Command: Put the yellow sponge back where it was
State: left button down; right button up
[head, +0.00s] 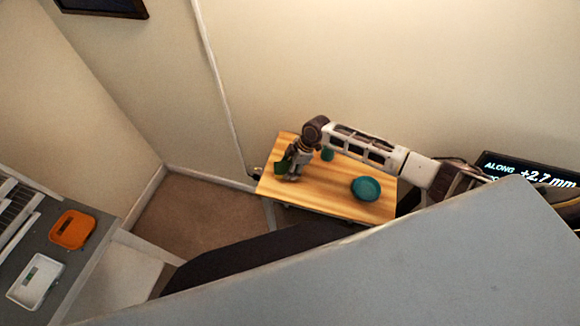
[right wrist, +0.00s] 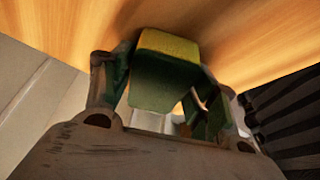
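A block with a yellow face and dark green sides, which I take for the yellow sponge (right wrist: 167,75), sits between the two fingers of my right gripper (right wrist: 165,95) in the right wrist view. The fingers are spread to about its width and appear closed against its sides. In the head view my right gripper (head: 291,174) is at the left part of the wooden table (head: 340,201), low over its top. A green patch (head: 281,167) shows beside the gripper there. I cannot tell whether the sponge touches the table. My left gripper is not in view.
A small green cup (head: 327,154) stands behind the gripper, and a teal bowl (head: 366,188) stands to its right. A readout screen (head: 527,172) is at the far right. An orange tray (head: 73,230) and a white tray (head: 36,282) lie on the grey bench at left.

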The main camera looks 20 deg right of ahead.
jog(key=shift+o, duration=0.7)
jog(key=shift+r, duration=0.15)
jog(key=b+v, duration=0.1)
jog(key=v, duration=1.1)
dwell(0.5)
